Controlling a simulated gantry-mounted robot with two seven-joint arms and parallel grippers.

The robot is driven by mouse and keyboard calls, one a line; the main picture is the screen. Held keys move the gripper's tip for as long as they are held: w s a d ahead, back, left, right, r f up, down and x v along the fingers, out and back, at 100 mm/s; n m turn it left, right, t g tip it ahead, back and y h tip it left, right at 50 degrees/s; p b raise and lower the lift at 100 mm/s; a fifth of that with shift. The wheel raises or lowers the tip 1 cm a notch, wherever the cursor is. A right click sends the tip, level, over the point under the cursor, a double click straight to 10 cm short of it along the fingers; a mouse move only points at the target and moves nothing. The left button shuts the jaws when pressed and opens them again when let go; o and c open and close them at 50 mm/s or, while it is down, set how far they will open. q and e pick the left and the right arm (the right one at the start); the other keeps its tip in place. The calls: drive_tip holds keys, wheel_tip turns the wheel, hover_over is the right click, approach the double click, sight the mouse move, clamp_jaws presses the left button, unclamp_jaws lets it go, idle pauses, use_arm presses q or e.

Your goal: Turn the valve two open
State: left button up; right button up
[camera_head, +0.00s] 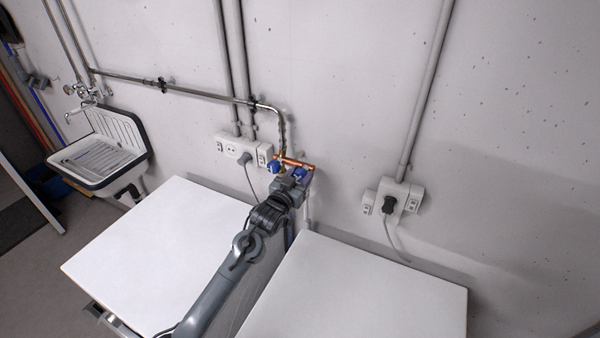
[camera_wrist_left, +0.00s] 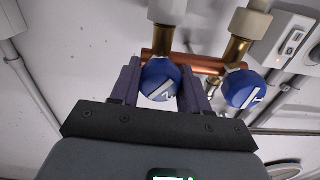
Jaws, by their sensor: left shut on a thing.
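Two blue valve knobs with white marks sit on copper pipework at the wall. In the left wrist view, my left gripper (camera_wrist_left: 159,84) is shut on one knob (camera_wrist_left: 160,77), with a dark finger on each side of it. The other knob (camera_wrist_left: 243,88) is free, to the right in that view. In the head view, my left gripper (camera_head: 297,180) reaches the right-hand knob (camera_head: 299,173) and partly hides it, while the free knob (camera_head: 273,167) shows to its left. I cannot read a valve number on either knob. My right gripper is not in view.
Two white flat machine tops stand below the valves, one at left (camera_head: 150,250) and one at right (camera_head: 370,295), with a gap between. Wall sockets (camera_head: 232,147) and a plugged-in outlet (camera_head: 391,201) flank the pipework. A sink (camera_head: 100,150) hangs at far left.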

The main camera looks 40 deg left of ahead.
use_arm(q)
drive_tip(key=n+p, duration=0.1)
drive_tip(key=n, duration=0.2)
drive_tip(key=shift+n, duration=0.4)
drive_tip(key=shift+n+p, duration=0.75)
drive_tip(key=shift+n, duration=1.05)
drive_tip(key=o, duration=1)
drive_tip(key=shift+o, duration=0.2)
drive_tip(key=shift+s, duration=0.1)
drive_tip(key=b+v, duration=0.2)
drive_tip(key=v, duration=0.8)
drive_tip(key=shift+s, duration=0.3)
